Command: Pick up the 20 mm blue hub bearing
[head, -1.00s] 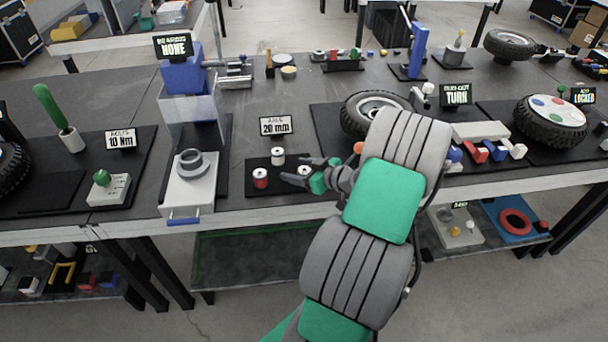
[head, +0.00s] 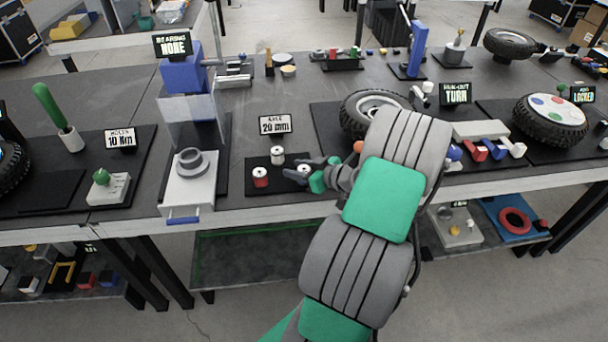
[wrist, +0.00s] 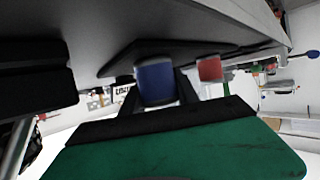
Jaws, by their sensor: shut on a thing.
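The blue hub bearing (wrist: 156,84) is between my gripper's two dark fingers in the wrist view. In the head view its pale top (head: 304,169) shows between the fingertips, over the right side of the small black mat (head: 282,186). My gripper (head: 305,171) is shut on it from the right. I cannot tell whether the bearing still touches the mat. A red bearing (head: 260,178) stands at the mat's front left and also shows in the wrist view (wrist: 209,69). Another bearing with a pale top (head: 277,155) stands behind it.
A sign reading 20 mm (head: 275,125) stands behind the mat. A blue press with a clear guard (head: 188,120) and a grey drawer block (head: 190,190) are to the left. A wheel (head: 372,108) lies behind my arm. The table's front edge is close.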

